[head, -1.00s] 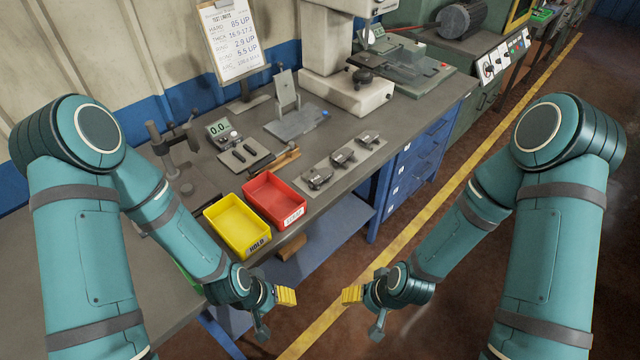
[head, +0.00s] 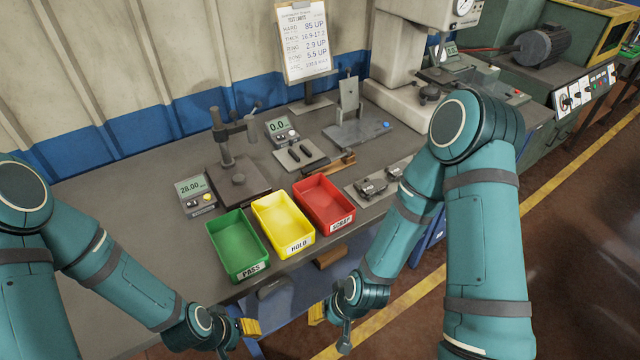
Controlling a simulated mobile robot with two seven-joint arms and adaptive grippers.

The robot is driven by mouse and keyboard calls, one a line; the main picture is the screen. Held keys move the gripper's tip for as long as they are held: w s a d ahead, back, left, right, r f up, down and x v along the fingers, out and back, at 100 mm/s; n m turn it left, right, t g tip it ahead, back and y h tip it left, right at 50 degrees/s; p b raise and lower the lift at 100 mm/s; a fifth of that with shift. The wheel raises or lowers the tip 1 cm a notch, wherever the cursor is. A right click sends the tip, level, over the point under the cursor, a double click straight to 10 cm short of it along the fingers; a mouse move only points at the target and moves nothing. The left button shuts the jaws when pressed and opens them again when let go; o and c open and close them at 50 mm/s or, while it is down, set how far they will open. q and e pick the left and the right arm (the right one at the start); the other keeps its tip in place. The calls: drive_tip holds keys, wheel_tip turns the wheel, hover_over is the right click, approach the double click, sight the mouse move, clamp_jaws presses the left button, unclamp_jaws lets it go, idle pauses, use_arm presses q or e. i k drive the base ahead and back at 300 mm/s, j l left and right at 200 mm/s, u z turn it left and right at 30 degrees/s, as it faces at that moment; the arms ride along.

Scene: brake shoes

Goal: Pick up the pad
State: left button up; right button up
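Dark metal pieces that look like brake pads lie on a grey strip at the right of the bench. One pad (head: 370,187) is nearest, and another (head: 396,171) lies beyond it, close to my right arm. That arm hides the far end of the strip. Which piece is the pad meant, I cannot tell. My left gripper (head: 250,327) and my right gripper (head: 318,314) hang in front of the bench's front edge, below its top and apart from the pads. Only their yellow fingertips show clearly. I see nothing held, and the finger gap cannot be made out.
Green (head: 238,243), yellow (head: 283,224) and red (head: 323,203) trays, labelled PASS, HOLD and SCRAP, stand along the front edge, looking empty. Behind them are a gauge stand (head: 238,180), a readout box (head: 194,194) and a plate with two dark bars (head: 300,155). Bare bench lies left.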

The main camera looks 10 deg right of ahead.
sight(372, 187)
drive_tip(key=l+u, duration=0.1)
drive_tip(key=u, duration=0.4)
drive_tip(key=l+u, duration=0.15)
drive_tip(key=u, duration=0.3)
drive_tip(key=l+u, duration=0.15)
drive_tip(key=u, duration=0.35)
drive_tip(key=l+u, duration=0.5)
drive_tip(key=k+l+u, duration=0.2)
drive_tip(key=u, duration=0.25)
drive_tip(key=k+l+u, duration=0.3)
drive_tip(key=l, duration=0.15)
drive_tip(key=k+l+u, duration=0.3)
